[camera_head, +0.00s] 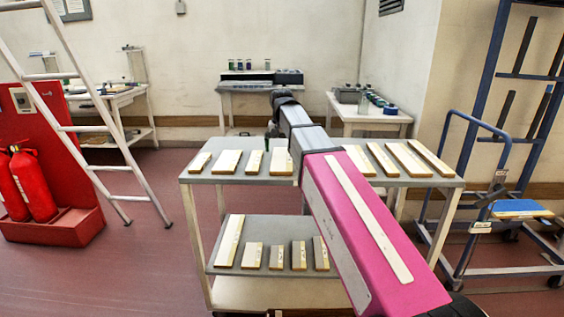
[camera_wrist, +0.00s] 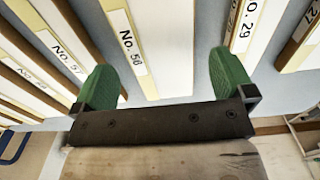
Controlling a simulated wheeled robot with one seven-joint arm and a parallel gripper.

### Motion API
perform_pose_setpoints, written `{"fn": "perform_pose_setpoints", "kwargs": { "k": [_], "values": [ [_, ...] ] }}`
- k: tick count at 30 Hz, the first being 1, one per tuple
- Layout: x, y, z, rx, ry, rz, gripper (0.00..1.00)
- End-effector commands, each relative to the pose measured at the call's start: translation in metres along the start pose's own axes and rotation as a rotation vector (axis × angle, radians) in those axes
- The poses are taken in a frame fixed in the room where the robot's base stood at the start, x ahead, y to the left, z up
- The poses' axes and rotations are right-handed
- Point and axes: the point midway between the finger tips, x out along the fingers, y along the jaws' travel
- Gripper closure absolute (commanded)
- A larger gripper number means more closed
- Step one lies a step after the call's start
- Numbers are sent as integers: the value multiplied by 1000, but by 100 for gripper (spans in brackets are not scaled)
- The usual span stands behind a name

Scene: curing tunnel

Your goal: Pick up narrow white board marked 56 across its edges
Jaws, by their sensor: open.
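In the wrist view, the narrow white board marked No. 56 (camera_wrist: 168,38) lies on a blue-grey surface, its label strip along its left part. My gripper (camera_wrist: 163,66) is open, with one green finger to each side of this board's near end. The fingers look apart from the board; their height above it is hard to judge. In the head view my arm reaches over the upper shelf of a cart (camera_head: 330,181), and the gripper is mostly hidden behind the arm. The number marks are too small to read there.
In the wrist view, board No. 57 (camera_wrist: 55,45) lies to the left and board No. 29 (camera_wrist: 258,22) to the right, close to the fingers. The cart's lower shelf (camera_head: 288,263) holds more boards. A ladder (camera_head: 96,130) and red extinguishers (camera_head: 33,183) stand left, a blue trolley (camera_head: 475,227) right.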

Motion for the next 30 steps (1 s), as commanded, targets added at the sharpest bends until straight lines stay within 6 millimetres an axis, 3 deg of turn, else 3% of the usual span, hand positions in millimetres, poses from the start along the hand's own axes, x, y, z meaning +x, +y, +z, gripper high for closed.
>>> {"fn": "perform_pose_setpoints", "kwargs": {
  "k": [7, 16, 20, 30],
  "values": [
    [33, 2, 7, 0, -2, 0, 0],
    [39, 2, 6, 0, 1, 0, 0],
    [39, 2, 6, 0, 0, 0, 42],
    [38, 2, 6, 0, 0, 0, 42]
  ]
}}
